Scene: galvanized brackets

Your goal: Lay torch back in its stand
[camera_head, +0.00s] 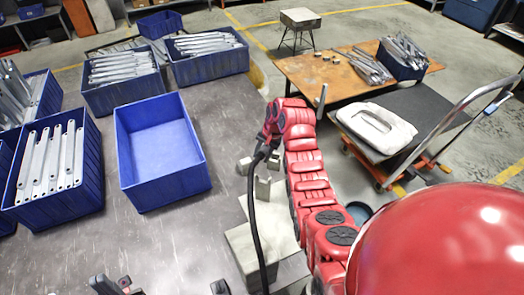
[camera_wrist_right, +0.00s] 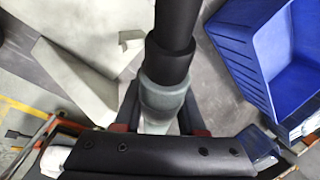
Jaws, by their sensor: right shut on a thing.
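The torch shows in the right wrist view as a black handle (camera_wrist_right: 178,25) with a grey-green collar. My right gripper (camera_wrist_right: 160,118) is shut around it at the collar. In the head view a black cable (camera_head: 256,215) hangs from the end of my red right arm; the torch itself is mostly hidden there. A pale block with upright pieces, seemingly the stand (camera_head: 240,243), is below the arm's end. Its pale surfaces (camera_wrist_right: 75,85) are left of the torch in the wrist view, apart from the handle. Dark tips of my left gripper (camera_head: 118,286) show at the bottom edge, parted, mostly cut off.
An empty blue bin (camera_head: 124,147) stands on the grey table (camera_head: 100,235), left of the stand. Blue bins of metal brackets (camera_head: 66,150) fill the left and back. A trolley (camera_head: 425,105) and a rusty-topped table (camera_head: 315,80) are at the right. The front table area is clear.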

